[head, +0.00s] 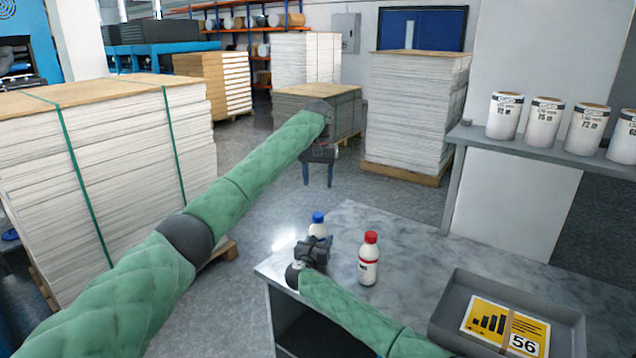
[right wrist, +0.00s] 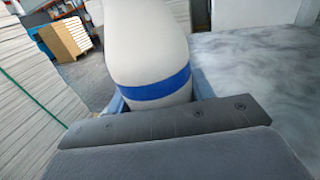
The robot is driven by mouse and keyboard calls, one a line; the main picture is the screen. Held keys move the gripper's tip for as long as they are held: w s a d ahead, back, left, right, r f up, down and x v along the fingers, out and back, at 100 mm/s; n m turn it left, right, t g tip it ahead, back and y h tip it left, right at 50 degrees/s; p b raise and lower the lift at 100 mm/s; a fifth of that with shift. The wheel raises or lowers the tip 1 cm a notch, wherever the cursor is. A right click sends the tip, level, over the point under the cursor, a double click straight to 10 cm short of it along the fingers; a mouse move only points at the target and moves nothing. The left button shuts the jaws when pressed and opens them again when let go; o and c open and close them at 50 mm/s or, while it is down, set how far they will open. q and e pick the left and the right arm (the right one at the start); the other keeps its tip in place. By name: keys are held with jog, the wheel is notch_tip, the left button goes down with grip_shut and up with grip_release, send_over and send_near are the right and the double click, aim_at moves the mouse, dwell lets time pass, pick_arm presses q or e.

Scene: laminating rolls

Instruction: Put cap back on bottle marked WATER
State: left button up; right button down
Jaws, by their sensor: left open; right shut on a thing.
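A white bottle (head: 319,230) with a blue cap (head: 318,217) is near the table's back left edge. My right gripper (head: 318,243) is shut on its body. In the right wrist view the white bottle (right wrist: 150,50) with a blue band stands between the fingers, its top out of frame. I cannot tell whether its base touches the table. A second white bottle (head: 368,268) with a red cap (head: 371,237) stands upright to the right, apart from the gripper. No WATER label is readable. My left gripper (head: 318,176) is open and empty, pointing down, beyond the table's edge.
The grey table (head: 400,235) is clear behind the bottles. A grey tray (head: 455,300) with a yellow card marked 56 (head: 505,328) lies at front right. A shelf (head: 500,145) holds several white rolls. Tall paper stacks (head: 130,140) stand left and behind.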

jog(key=shift+c, duration=2.4)
grip_release()
jog(key=b+v, duration=0.2)
jog(key=v, duration=0.4)
jog(key=shift+s+a+f, duration=0.1)
jog(key=shift+s+f, duration=0.05)
jog(key=shift+s, duration=0.05)
jog(key=shift+s+a+b, duration=0.2)
jog(key=shift+s+b, duration=0.1)
jog(key=shift+s, duration=0.3)
